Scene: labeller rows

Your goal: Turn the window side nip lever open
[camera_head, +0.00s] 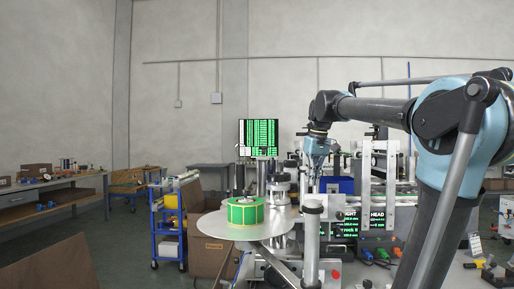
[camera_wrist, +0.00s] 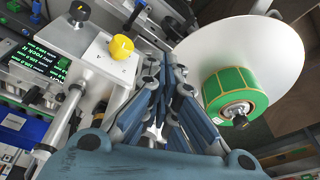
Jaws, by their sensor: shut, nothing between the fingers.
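My gripper (camera_wrist: 163,68) points toward the labeller, with its fingers drawn in and nothing visible between them. In the head view my gripper (camera_head: 315,172) hangs from my arm above the machine, right of the label roll. In the wrist view a yellow knob (camera_wrist: 122,47) sits on a silver block (camera_wrist: 103,62), left of the fingertips and seemingly apart from them. A black knob (camera_wrist: 80,11) stands farther left. I cannot tell which part is the window side nip lever; the fingers cover part of the machine.
A green label roll (camera_wrist: 231,92) lies on a white disc (camera_wrist: 285,75) to the right of my gripper; the roll also shows in the head view (camera_head: 244,212). Metal posts (camera_head: 312,235) crowd the machine. A blue cart (camera_head: 168,225) stands left.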

